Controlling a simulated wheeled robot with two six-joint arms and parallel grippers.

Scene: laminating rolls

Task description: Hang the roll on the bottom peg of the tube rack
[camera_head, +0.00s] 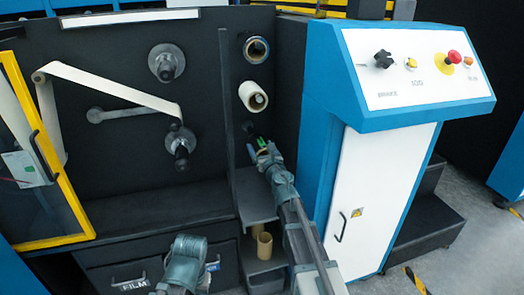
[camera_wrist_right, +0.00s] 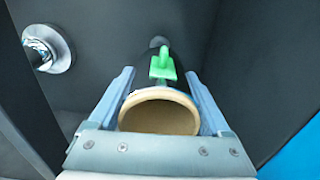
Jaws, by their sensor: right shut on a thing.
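The tube rack (camera_head: 230,110) is a dark upright panel with a column of pegs. My right gripper (camera_head: 263,150) is at the bottom peg, shut on a tan roll (camera_wrist_right: 160,112), whose open end faces the wrist camera. The green piece appears just beyond the roll's rim; I cannot tell whether the peg enters it. My left gripper (camera_head: 185,265) is low at the front, fingers unclear.
Below the rack a shelf holds a short tan tube (camera_head: 264,245). To the right stands a blue and white control cabinet (camera_head: 385,180). Metal spindles (camera_head: 166,62) and a pale film web (camera_head: 110,88) are on the dark panel at left, beside a yellow-framed guard (camera_head: 45,120).

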